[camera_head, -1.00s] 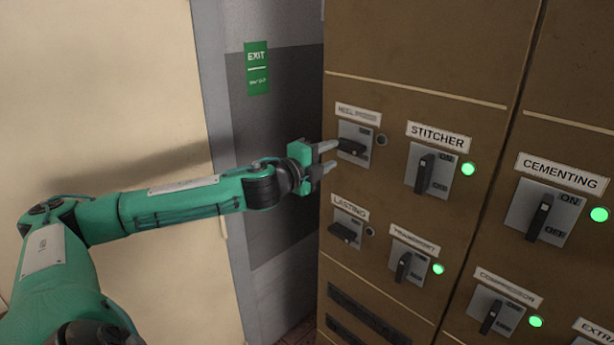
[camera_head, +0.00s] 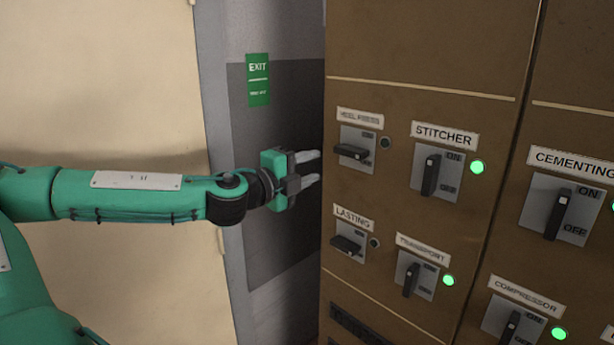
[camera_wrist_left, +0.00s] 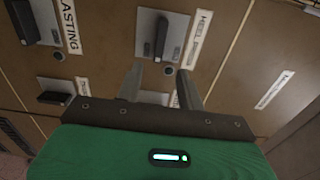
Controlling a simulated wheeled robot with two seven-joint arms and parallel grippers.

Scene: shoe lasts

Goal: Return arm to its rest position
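My left arm reaches in from the left in the head view, and its left gripper (camera_head: 308,168) is just left of the brown cabinet (camera_head: 425,50). Its two fingers are apart with nothing between them, clear of the heel press switch (camera_head: 351,152). In the left wrist view the open fingers (camera_wrist_left: 160,85) point toward the heel press switch (camera_wrist_left: 161,40), with a gap to it. The heel press handle lies sideways and its lamp (camera_head: 386,143) is dark. My right gripper is not in view.
The lasting switch (camera_head: 347,245) is also sideways with a dark lamp. The stitcher (camera_head: 430,175), transport (camera_head: 411,279), cementing (camera_head: 550,214) and compressor (camera_head: 509,328) handles are near upright. A green exit sign (camera_head: 258,80) hangs on the grey wall behind. Free room lies left of the cabinet.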

